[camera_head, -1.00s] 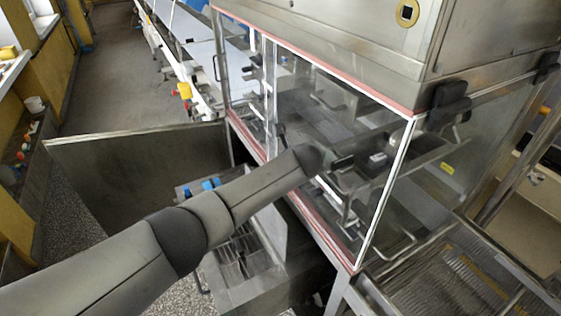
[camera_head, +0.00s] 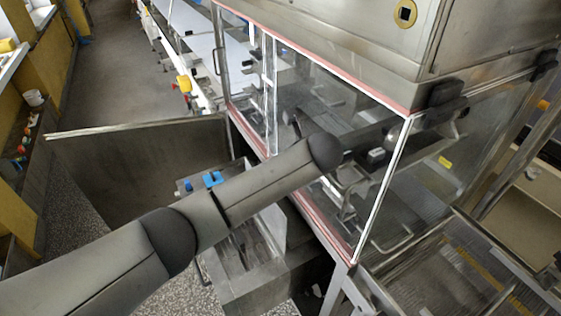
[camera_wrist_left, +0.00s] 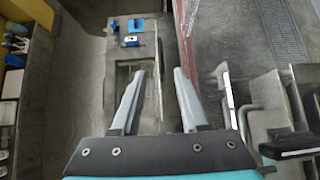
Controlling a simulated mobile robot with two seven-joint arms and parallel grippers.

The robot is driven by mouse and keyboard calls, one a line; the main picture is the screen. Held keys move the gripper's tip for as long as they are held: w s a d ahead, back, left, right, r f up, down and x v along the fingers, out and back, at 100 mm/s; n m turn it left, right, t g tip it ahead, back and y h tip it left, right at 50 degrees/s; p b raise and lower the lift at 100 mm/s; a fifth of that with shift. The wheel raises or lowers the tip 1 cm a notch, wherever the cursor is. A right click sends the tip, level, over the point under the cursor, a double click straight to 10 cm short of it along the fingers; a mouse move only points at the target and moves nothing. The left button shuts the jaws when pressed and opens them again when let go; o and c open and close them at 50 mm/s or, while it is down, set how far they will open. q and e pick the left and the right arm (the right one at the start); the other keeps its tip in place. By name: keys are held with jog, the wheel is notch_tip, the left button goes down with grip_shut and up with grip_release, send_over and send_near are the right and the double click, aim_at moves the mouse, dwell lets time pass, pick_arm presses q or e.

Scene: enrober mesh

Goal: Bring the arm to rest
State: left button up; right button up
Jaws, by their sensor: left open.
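My left arm comes in from the lower left of the head view and reaches up to the clear-walled machine (camera_head: 330,110). Its end is hidden in that view behind its own rounded grey link. In the left wrist view my left gripper (camera_wrist_left: 160,85) is open, its two pale fingers apart with nothing between them. Below the fingers is a grey metal box or cabinet (camera_wrist_left: 122,60) with blue parts (camera_wrist_left: 134,25) on its top. My right gripper is not in view.
The clear panel with a red-edged frame (camera_head: 300,205) stands close to the arm's right. An open metal door (camera_head: 140,165) is at the left. A wire mesh belt (camera_head: 470,265) lies at the lower right. Free floor (camera_head: 110,70) shows at the upper left.

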pick_arm(q)
jog(key=s+d+f+n+g+h, duration=0.1)
jog(key=s+f+n+g+h, duration=0.15)
jog(key=s+f+n, duration=0.45)
jog(key=s+d+f+n+g+h, duration=0.1)
jog(key=s+f+n+h, duration=0.2)
jog(key=s, duration=0.6)
jog(key=s+a+r+n, duration=0.2)
jog(key=s+a+n, duration=1.1)
jog(key=s+n, duration=0.45)
notch_tip(320, 180, down, 32)
jog(key=s+f+g+b, duration=0.1)
jog(key=s+g+b, duration=0.15)
jog(key=b, duration=0.75)
jog(key=s+a+f+b, duration=0.1)
jog(key=s+f+b, duration=0.2)
jog(key=s+f, duration=0.4)
jog(key=s+a+f+b, duration=0.2)
jog(key=s+f+b, duration=0.2)
jog(key=s+f, duration=0.4)
notch_tip(320, 180, down, 6)
jog(key=shift+s+r+m+g+y+b, duration=0.15)
jog(key=shift+s+m+g+y+b, duration=0.1)
jog(key=shift+m+g+y+b, duration=0.15)
